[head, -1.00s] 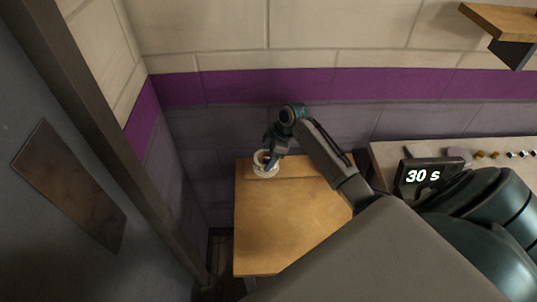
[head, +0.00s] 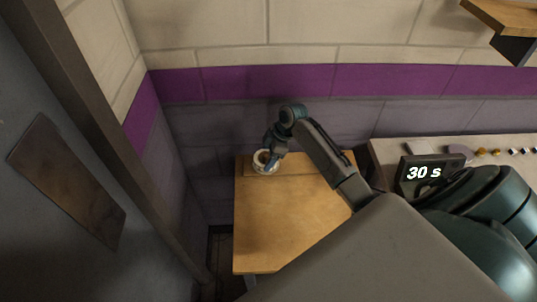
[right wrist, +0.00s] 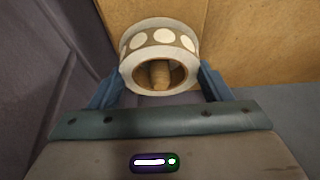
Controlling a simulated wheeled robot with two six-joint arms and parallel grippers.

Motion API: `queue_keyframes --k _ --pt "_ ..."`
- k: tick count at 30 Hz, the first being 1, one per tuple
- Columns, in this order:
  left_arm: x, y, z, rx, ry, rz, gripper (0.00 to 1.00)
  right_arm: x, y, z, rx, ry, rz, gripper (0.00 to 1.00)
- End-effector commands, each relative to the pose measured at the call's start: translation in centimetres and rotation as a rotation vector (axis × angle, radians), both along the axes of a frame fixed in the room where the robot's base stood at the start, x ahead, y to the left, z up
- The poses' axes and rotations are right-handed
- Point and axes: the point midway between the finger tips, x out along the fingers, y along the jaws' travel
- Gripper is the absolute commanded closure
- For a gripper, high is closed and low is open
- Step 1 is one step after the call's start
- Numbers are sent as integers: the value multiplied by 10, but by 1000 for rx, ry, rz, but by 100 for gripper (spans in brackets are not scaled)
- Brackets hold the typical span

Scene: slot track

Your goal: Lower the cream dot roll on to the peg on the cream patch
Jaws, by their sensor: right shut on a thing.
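The cream dot roll (right wrist: 160,38) is a white ring with cream dots around its side. My right gripper (right wrist: 160,85) is shut on it, with a blue finger on each side. Through the roll's hole a wooden peg (right wrist: 160,74) shows in the right wrist view. In the head view the roll (head: 265,169) is over the back left part of the wooden table, with the right gripper (head: 270,160) at it. I cannot tell how far down the peg the roll sits. The cream patch cannot be made out. My left gripper is not in view.
The wooden table (head: 275,225) is bare in front of the roll. A wall (head: 330,122) stands close behind it. To the right, a light counter (head: 385,155) holds a dark display (head: 430,172) reading 30 s and several small items.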

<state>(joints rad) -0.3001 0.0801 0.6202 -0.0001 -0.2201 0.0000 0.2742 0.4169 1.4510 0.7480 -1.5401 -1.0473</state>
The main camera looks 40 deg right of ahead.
Motion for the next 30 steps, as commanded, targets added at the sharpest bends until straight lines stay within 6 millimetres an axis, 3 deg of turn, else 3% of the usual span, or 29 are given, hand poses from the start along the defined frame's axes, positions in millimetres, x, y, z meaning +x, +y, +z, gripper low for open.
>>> queue_keyframes --k 13,14,17,26,30 --pt "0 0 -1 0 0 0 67 0 0 -6 0 0 0 52" --pt "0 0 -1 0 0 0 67 0 0 -6 0 0 0 23" --pt "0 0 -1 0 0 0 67 0 0 -6 0 0 0 3" --pt "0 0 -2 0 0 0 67 0 0 -5 0 0 0 3" --pt "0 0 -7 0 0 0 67 -2 -5 5 -3 -2 0 3"
